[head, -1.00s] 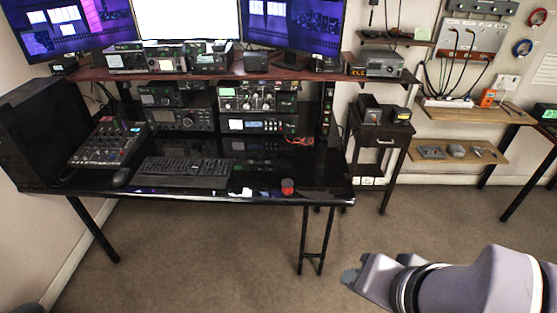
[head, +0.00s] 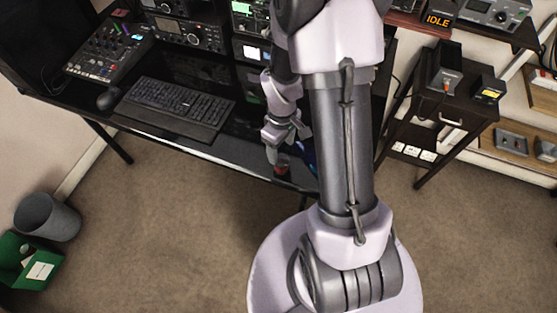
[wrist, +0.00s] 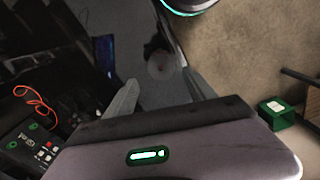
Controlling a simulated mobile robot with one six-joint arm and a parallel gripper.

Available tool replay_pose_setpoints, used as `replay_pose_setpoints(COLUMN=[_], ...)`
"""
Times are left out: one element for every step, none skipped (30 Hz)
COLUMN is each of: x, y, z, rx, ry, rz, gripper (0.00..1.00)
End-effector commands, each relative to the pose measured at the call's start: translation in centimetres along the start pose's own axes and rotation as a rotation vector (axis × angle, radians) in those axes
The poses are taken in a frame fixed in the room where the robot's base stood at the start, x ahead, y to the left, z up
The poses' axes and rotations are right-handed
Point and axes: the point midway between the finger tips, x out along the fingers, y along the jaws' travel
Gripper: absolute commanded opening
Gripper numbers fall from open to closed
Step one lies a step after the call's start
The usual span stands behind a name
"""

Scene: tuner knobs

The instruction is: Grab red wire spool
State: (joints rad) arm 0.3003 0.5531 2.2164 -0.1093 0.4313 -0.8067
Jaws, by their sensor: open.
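The red wire spool (head: 282,168) sits near the front edge of the black desk, close to the foot of my arm's column in the picture. My gripper (head: 279,152) is just above and behind it, pointing down, with its fingers apart. In the wrist view, a dim round top (wrist: 160,66), likely the spool, lies between and beyond the two open fingers of my gripper (wrist: 160,90). Nothing shows held. I cannot tell the exact height between fingertips and spool.
A keyboard (head: 178,106) and mouse (head: 108,98) lie left on the desk. Radios (head: 190,33) stand at the back. A dark blue item (head: 308,155) shows right of my gripper, partly hidden by my arm. A drawer stand (head: 447,120) is at the right.

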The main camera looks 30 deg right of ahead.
Motion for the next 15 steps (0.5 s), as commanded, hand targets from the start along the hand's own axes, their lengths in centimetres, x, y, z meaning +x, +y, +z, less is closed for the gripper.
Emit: replay_pose_setpoints(x=[1.6, 2.1, 2.6, 2.8, 3.0, 3.3, 3.5, 3.8, 4.4, 5.0, 5.6, 6.6, 7.2, 7.8, 8.3], y=[-0.1, -0.1, 0.0, -0.1, 0.0, 0.0, 0.0, -0.1, -0.1, -0.1, -0.2, -0.2, -0.3, -0.3, -0.2], z=[0.1, 0.0, 0.0, 0.0, 0.0, 0.0, 0.0, 0.0, 0.1, 0.1, 0.2, 0.2, 0.2, 0.2, 0.2], rx=[0.0, -0.001, -0.001, -0.001, -0.001, -0.001, 0.0, 0.0, 0.0, 0.001, 0.001, 0.001, 0.002, 0.002, 0.001], ry=[-0.003, -0.001, -0.001, -0.001, -0.001, 0.0, 0.0, 0.0, 0.0, -0.001, -0.001, -0.001, -0.001, -0.001, -0.001], rz=[-0.002, -0.001, -0.001, -0.001, -0.001, 0.0, 0.0, 0.0, 0.0, -0.001, -0.001, -0.001, -0.001, -0.002, -0.001], gripper=[0.64, 0.64, 0.64, 0.64, 0.64, 0.64, 0.64, 0.64, 0.64, 0.64, 0.64, 0.64, 0.64, 0.64, 0.64])
